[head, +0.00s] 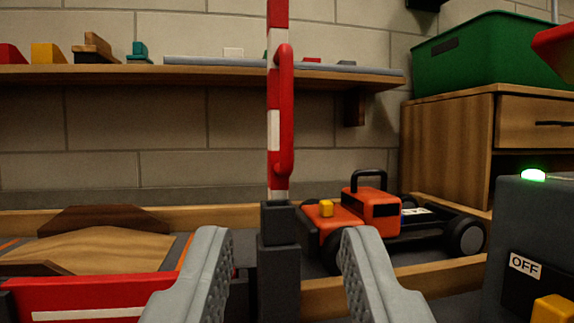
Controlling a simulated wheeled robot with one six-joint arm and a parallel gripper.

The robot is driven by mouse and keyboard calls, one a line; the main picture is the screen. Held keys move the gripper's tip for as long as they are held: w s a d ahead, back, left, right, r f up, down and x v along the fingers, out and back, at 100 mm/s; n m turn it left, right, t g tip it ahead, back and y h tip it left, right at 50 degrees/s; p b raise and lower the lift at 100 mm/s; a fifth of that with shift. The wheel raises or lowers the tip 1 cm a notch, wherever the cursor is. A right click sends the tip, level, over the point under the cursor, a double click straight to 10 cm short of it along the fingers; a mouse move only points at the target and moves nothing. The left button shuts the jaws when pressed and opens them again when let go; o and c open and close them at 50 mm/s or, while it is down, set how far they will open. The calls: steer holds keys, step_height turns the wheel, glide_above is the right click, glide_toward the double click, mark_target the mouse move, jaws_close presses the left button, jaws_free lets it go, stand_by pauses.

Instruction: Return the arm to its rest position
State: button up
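My gripper (284,270) is in the lower middle of the head view. Its two grey fingers are spread apart with nothing held between them. Behind the gap stands a dark post (279,265) with an upright red-and-white striped bar (273,130) that carries a red handle (284,110). The fingers do not appear to touch the bar or the handle. The rest of my arm is out of view.
An orange-and-black racecar (370,215) stands behind, right of the post. A dark box (530,230) with a lit green lamp and an OFF label is close at right. A wooden ramp (100,245) and red barrier (85,300) are at left. A shelf (200,73) runs along the wall.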

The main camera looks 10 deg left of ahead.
steer(key=w+r, duration=0.3)
steer(key=r, duration=0.9)
steer(key=w+r+h, duration=0.1)
steer(key=w+r, duration=0.1)
steer(key=r, duration=1)
steer(key=w+r, duration=0.3)
steer(key=r, duration=1)
steer(key=s+r+g, duration=0.1)
steer(key=s+r, duration=0.3)
steer(key=r, duration=0.8)
steer(key=s+a+r+h, duration=0.1)
steer(key=s+r, duration=0.4)
steer(key=r, duration=0.7)
steer(key=s+r+g, duration=0.1)
steer(key=s+r, duration=0.3)
steer(key=r, duration=0.7)
steer(key=s+a+r+m+g, duration=0.1)
steer(key=s+r, duration=0.9)
steer(key=s, duration=0.4)
steer(key=s+r, duration=1.1)
steer(key=s, duration=0.2)
steer(key=s+g, duration=0.1)
steer(key=s, duration=3.3)
steer(key=shift+s+a+g+h, duration=0.3)
steer(key=shift+s+a+h, duration=0.05)
steer(key=shift+a+h, duration=0.1)
steer(key=shift+f, duration=0.1)
